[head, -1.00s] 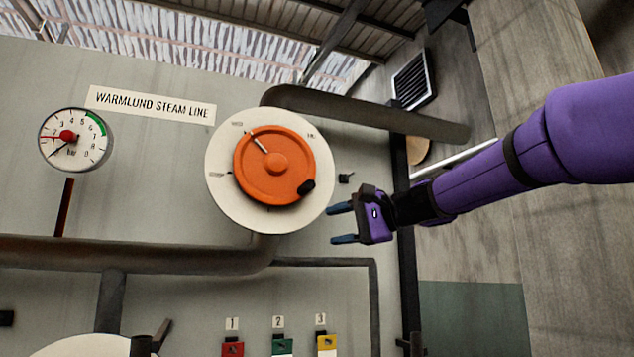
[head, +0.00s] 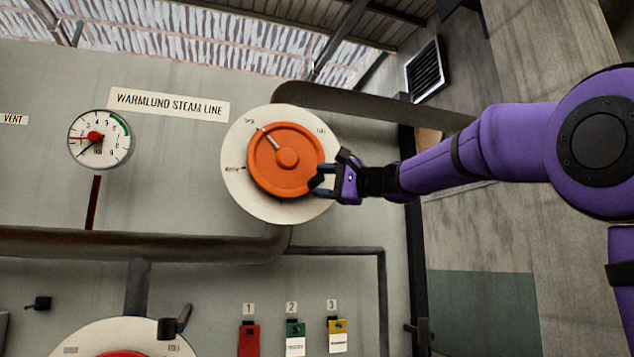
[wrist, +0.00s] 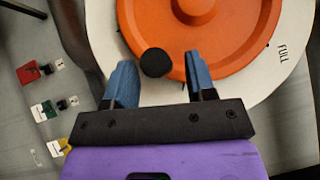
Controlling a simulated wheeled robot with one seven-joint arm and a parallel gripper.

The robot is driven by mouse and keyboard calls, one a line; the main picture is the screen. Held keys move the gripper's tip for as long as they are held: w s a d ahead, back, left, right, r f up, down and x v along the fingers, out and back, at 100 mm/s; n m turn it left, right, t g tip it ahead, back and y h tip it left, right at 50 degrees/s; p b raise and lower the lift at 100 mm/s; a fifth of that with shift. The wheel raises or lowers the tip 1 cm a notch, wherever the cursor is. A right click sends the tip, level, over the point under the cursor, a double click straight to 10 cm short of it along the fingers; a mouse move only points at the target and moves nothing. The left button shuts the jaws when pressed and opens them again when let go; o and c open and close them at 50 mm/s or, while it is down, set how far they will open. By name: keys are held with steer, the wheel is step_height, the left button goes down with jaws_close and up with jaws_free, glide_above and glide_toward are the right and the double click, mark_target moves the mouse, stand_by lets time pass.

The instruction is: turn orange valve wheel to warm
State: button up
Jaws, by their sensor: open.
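The orange valve wheel (head: 270,178) sits on a round white dial plate (head: 237,190) on the wall. Its pale pointer (head: 270,139) points to the upper left, near a small label. A black knob (wrist: 155,62) stands on the wheel's lower right rim. My gripper (head: 320,180) is at that knob. In the wrist view, my gripper (wrist: 160,66) is open, with the knob between the blue fingertips, closer to the left one. A gap shows to the right finger. "FULL" is printed on the plate at the right of the wrist view; the head view's dial labels are too small to read surely.
A pressure gauge (head: 100,140) and a "WARMLUND STEAM LINE" sign (head: 170,104) are on the wall at left. Thick pipes (head: 200,243) run above and below the dial. Another dial (head: 100,338) and red, green and yellow tags (head: 249,338) are below.

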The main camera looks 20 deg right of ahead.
steer(key=shift+x, duration=0.95)
jaws_close()
steer(key=shift+r, duration=0.1)
